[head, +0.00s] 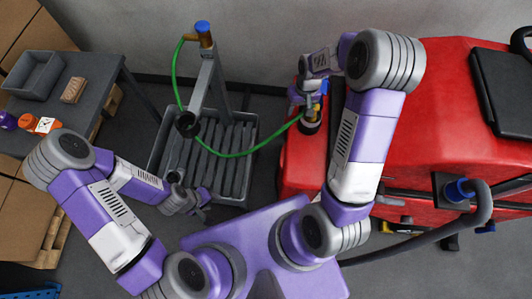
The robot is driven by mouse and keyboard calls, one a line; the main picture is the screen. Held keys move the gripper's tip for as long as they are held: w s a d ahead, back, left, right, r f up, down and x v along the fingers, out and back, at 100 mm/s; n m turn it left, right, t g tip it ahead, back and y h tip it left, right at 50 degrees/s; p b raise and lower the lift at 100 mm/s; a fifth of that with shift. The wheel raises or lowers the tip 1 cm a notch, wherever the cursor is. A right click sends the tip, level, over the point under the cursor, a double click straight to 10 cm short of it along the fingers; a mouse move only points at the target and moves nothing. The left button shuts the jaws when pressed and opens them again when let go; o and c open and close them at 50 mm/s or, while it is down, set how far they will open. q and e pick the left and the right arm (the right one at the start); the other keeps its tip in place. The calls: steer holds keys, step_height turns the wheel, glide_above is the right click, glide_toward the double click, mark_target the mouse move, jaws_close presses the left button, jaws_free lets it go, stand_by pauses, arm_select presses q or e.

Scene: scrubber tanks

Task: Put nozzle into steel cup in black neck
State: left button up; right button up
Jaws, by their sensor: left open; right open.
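A green hose (243,154) runs from a brass tap with a blue cap (203,33) to a small nozzle (315,107) at the red machine's left end. The nozzle is upright at a dark round neck (310,128); how deep it sits is too small to tell. My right gripper (309,96) is open, right beside the nozzle and partly covering it. My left gripper (205,206) is open and empty, low at the grated tray's front edge.
The red scrubber machine (440,130) fills the right side, with a thick grey hose (482,205) at its front. A grey grated tray (250,130) lies under the post. A dark table (98,70) with a grey bin (34,75) stands left.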

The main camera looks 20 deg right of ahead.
steer(key=s+a+f+y, duration=0.1)
steer(key=s+a+f, duration=0.6)
steer(key=s+a, duration=0.1)
steer(key=s+a+f+m+y, duration=0.1)
steer(key=s+a+f+y, duration=0.1)
steer(key=s+a+f, duration=0.5)
steer(key=a+f, duration=0.1)
steer(key=a, duration=0.3)
steer(key=shift+s, duration=0.35)
steer(key=shift+f, duration=0.1)
steer(key=shift+f+b, duration=0.7)
